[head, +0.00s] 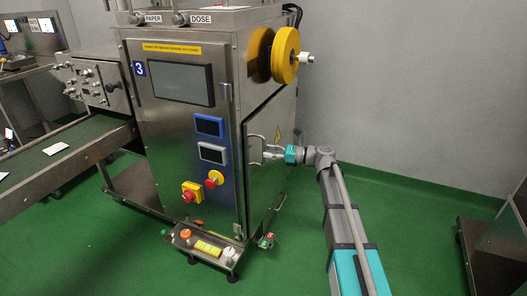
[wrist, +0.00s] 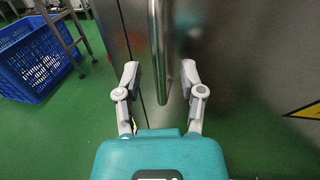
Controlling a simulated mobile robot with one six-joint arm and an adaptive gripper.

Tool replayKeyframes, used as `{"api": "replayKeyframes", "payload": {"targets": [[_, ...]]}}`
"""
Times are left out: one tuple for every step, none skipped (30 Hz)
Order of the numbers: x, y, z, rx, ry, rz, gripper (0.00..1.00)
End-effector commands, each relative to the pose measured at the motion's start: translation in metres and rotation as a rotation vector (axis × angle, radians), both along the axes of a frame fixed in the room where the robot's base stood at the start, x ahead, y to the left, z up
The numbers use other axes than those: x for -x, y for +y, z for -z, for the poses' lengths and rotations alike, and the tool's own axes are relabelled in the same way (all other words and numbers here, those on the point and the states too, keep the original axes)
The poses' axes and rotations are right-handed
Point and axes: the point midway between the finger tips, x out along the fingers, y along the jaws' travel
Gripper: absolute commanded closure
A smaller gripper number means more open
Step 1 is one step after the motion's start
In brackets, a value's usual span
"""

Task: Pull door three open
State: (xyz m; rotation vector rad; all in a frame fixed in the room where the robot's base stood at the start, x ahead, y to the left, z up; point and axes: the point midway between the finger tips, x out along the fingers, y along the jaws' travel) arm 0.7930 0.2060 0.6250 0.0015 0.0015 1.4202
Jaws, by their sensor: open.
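The steel machine marked with a blue 3 (head: 139,69) stands in the middle of the head view. Door three (head: 268,186) is the steel panel on its right side and looks shut or nearly so. Its upright bar handle (head: 250,148) is near the front edge; the wrist view shows the handle (wrist: 157,45) large, with its lower end between my fingers. My gripper (head: 272,154) is at the handle, and in the wrist view its two grey fingertips (wrist: 161,80) are apart, one on each side of the bar. I cannot tell whether either finger touches it.
A yellow reel (head: 285,55) juts out above the door. A low pedal box (head: 207,247) stands on the floor at the machine's front. A blue crate (wrist: 40,60) shows in the wrist view.

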Motion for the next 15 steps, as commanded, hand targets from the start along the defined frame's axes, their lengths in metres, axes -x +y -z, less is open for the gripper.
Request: {"api": "replayKeyframes", "payload": {"targets": [[-0.001,0.006,0.000,0.000,0.000,-0.002,0.49],[-0.002,0.009,0.000,0.000,0.000,-0.002,0.49],[-0.002,0.013,0.000,0.000,0.000,-0.001,0.49],[-0.003,0.014,0.000,0.000,0.000,0.000,0.49],[-0.003,0.016,0.000,0.000,0.000,0.000,0.49],[-0.003,0.018,0.000,0.000,0.000,0.000,0.49],[-0.003,0.019,0.000,0.000,0.000,0.000,0.49],[-0.003,0.020,0.000,0.000,0.000,0.000,0.49],[-0.003,0.021,0.000,0.000,0.000,0.000,0.49],[-0.003,0.022,0.000,0.000,0.000,0.000,0.49],[-0.003,0.022,0.000,0.000,0.000,0.000,0.49],[-0.003,0.022,0.000,0.000,0.000,0.000,0.49],[-0.003,0.022,0.000,0.000,0.000,0.000,0.49],[-0.003,0.022,0.000,0.000,0.000,0.000,0.49],[-0.003,0.022,0.000,0.000,0.000,0.000,0.49]]}}
